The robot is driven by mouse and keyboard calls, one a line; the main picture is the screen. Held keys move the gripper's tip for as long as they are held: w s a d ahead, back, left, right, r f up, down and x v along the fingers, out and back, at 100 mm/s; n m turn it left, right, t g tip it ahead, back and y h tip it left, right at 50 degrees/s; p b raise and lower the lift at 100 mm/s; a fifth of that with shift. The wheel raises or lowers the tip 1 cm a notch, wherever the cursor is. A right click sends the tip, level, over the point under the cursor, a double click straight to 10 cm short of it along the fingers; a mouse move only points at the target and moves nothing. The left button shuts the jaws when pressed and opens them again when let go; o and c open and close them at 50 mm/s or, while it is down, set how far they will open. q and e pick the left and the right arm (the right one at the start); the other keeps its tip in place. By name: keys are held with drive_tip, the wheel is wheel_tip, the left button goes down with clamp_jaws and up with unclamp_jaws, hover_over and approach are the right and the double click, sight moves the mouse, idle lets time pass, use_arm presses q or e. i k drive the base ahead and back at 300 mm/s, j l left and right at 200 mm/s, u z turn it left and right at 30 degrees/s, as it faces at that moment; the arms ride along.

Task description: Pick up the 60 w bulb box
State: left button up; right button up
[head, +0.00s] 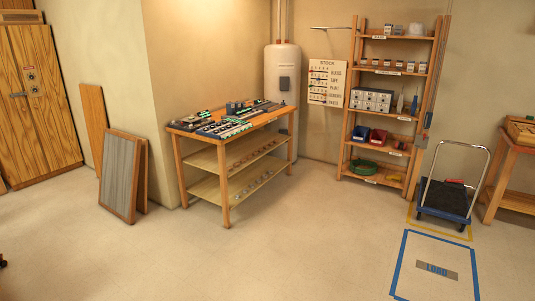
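I cannot single out the 60 w bulb box at this distance. A wooden shelf unit (349,128) stands against the back wall in the head view. A row of small boxes (387,64) sits on its second board from the top; their labels are too small to read. More small items (388,30) are on the top board. Neither of my grippers is in view.
A workbench (178,160) loaded with parts stands left of the shelf. A hand cart (445,203) stands right, before the shelf, behind a blue floor marking (402,248). Panels (118,175) lean left. A table (494,196) is at right. The middle floor is clear.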

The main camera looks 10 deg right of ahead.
sight(410, 64)
drive_tip(key=i+l+z, duration=1)
drive_tip(key=z, duration=0.15)
drive_tip(key=i+l+z, duration=0.1)
drive_tip(key=i+z, duration=0.3)
drive_tip(key=i, duration=1.65)
drive_tip(key=i+l, duration=0.1)
drive_tip(key=i, duration=0.7)
drive_tip(key=i+l+u, duration=0.1)
drive_tip(key=i, duration=0.7)
drive_tip(key=i+l+u, duration=0.2)
drive_tip(key=i, duration=0.2)
drive_tip(key=i+u, duration=0.2)
drive_tip(key=i, duration=0.15)
